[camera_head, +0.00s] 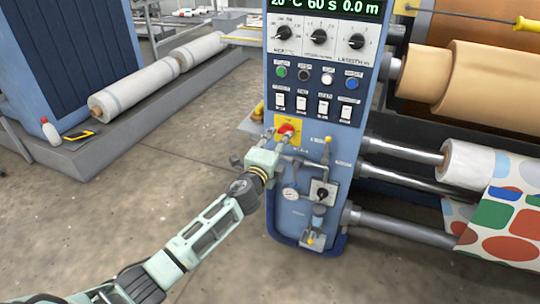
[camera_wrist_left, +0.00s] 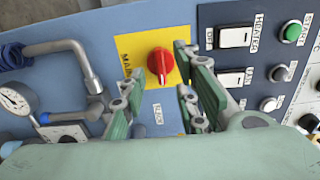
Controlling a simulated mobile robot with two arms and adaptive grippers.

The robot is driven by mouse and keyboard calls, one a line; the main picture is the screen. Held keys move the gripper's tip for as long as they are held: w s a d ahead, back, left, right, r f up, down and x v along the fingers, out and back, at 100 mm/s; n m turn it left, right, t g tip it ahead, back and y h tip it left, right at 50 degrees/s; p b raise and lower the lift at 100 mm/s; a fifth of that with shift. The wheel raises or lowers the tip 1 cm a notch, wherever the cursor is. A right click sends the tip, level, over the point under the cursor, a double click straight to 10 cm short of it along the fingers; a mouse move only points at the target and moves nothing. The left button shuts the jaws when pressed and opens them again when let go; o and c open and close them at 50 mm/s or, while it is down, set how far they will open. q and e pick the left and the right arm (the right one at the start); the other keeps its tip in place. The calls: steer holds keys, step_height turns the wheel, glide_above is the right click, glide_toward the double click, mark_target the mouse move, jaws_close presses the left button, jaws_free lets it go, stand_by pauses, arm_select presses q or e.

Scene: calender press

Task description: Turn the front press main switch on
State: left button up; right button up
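The main switch is a red rotary knob (camera_head: 286,130) on a yellow plate (camera_head: 291,141) on the blue control panel of the press. In the left wrist view the red knob (camera_wrist_left: 160,62) sits between and just beyond the fingertips, on its yellow plate (camera_wrist_left: 136,44). A white mark shows on the knob. My left gripper (camera_head: 270,137) is open in front of the switch, and its fingers (camera_wrist_left: 158,64) lie on either side of the knob. Whether they touch it cannot be told. My right gripper is not in view.
Rocker switches (camera_head: 324,107), coloured buttons (camera_head: 281,72) and dials (camera_head: 319,37) sit above the switch on the panel. A pipe, a gauge (camera_head: 290,194) and a valve (camera_head: 323,193) stand out below it. Rollers with patterned fabric (camera_head: 508,215) are at right.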

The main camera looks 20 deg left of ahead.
arm_select(q)
steer(key=s, duration=0.8)
steer(key=shift+s, duration=0.35)
steer(key=shift+a, duration=0.1)
